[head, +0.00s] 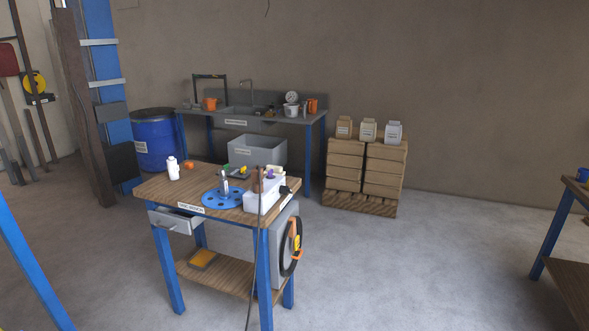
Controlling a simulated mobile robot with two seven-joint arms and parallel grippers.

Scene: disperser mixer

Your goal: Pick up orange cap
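A small orange object that looks like the orange cap (188,165) lies on the wooden top of the small blue-legged workbench (150,188), near its back edge. It is too small to make out its exact shape. A white bottle (173,169) stands upright to its left and a little nearer. Neither of my grippers shows in the head view.
The workbench also carries a blue disc (222,197) and a white bin (263,195) of items. Its drawer (176,222) is partly open. Behind are a grey crate (257,151), sink counter (245,119) and blue drum (157,143).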

